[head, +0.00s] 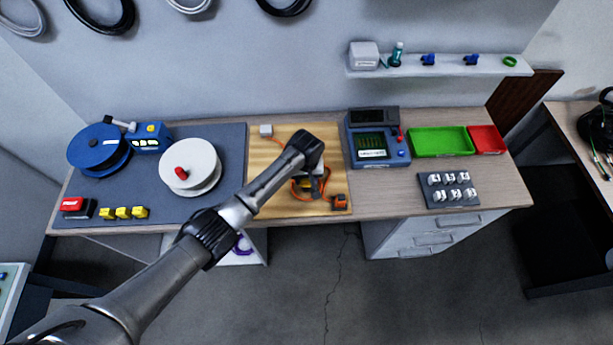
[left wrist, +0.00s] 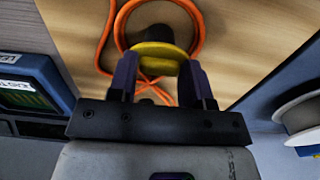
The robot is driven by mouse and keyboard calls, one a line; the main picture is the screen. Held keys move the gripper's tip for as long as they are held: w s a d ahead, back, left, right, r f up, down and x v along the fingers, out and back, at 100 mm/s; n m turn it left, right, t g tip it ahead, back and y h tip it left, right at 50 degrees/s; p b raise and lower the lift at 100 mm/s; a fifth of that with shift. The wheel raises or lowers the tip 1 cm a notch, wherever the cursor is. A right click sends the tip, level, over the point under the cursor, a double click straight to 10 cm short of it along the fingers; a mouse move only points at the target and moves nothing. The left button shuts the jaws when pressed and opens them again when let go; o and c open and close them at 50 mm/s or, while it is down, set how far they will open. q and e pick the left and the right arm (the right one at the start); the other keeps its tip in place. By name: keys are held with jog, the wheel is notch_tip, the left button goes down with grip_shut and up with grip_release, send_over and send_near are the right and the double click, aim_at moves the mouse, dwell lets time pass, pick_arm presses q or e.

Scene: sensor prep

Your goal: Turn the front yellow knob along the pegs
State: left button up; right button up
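A round yellow knob (left wrist: 158,57) with a dark part behind it shows in the left wrist view, above the wooden board and by a looped orange cable (left wrist: 198,40). My left gripper (left wrist: 160,66) has its two dark fingers apart, one on each side of the knob at its near edge. Whether they touch it I cannot tell. In the head view my left gripper (head: 309,168) points down over the wooden board (head: 266,190) and hides most of the knob's fixture. I cannot make out the pegs. My right gripper is in neither view.
A blue tester (head: 377,150) stands to the right and a white spool (head: 205,160) to the left.

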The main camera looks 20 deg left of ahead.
pick_arm(q)
jog(key=c, duration=0.4)
jog(key=shift+r+n+p, duration=0.2)
jog(key=shift+n+p, duration=0.5)
jog(key=shift+p, duration=0.25)
jog(key=shift+c, duration=0.2)
jog(key=n+p, duration=0.2)
jog(key=shift+d+p, duration=0.1)
jog(key=shift+p, duration=0.25)
jog(key=n+p, duration=0.2)
jog(key=n, duration=0.2)
jog(key=n+p, duration=0.1)
jog(key=n, duration=0.3)
jog(key=shift+f+n+p, duration=0.15)
jog(key=shift+n+p, duration=0.15)
jog(key=shift+p, duration=0.1)
jog(key=n, duration=0.4)
jog(key=shift+n+p, duration=0.3)
jog(key=shift+n, duration=0.8)
